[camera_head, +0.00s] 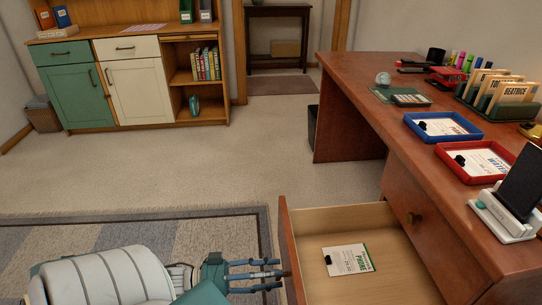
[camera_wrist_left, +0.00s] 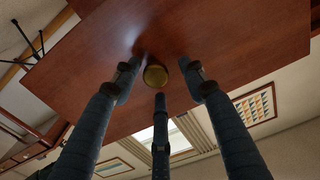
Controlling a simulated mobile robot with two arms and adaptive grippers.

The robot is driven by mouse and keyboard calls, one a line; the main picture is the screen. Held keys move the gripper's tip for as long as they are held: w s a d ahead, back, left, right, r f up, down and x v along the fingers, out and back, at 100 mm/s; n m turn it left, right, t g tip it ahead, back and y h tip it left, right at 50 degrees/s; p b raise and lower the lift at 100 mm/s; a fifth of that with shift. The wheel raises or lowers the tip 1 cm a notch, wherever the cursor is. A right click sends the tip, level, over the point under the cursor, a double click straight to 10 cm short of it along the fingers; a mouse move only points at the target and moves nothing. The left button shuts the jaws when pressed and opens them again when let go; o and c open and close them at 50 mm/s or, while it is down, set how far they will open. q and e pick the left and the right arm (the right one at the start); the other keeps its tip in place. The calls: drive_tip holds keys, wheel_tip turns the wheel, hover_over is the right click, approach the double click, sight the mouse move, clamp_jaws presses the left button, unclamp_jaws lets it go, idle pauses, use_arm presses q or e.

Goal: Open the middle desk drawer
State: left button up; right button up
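A desk drawer (camera_head: 345,219) is pulled far out from the desk (camera_head: 350,90). Its inside shows pale wood with a white and green card (camera_head: 348,260) lying in it. I cannot tell from the view whether this is the middle drawer. My left gripper (camera_head: 279,274) is at the outer face of the drawer front. In the left wrist view, its three fingers (camera_wrist_left: 160,84) are spread around the round brass knob (camera_wrist_left: 156,76), with visible gaps between fingers and knob. My right gripper is out of view.
Another front with a knob (camera_head: 413,217) is closed above the open drawer. On the desk top are a blue tray (camera_head: 443,137), a red tray (camera_head: 440,150), a file holder and a phone stand (camera_head: 500,220).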

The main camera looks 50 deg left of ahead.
use_arm(q)
drive_tip(key=shift+s+f, duration=0.1)
drive_tip(key=v, duration=1.2)
drive_tip(key=shift+p, duration=0.3)
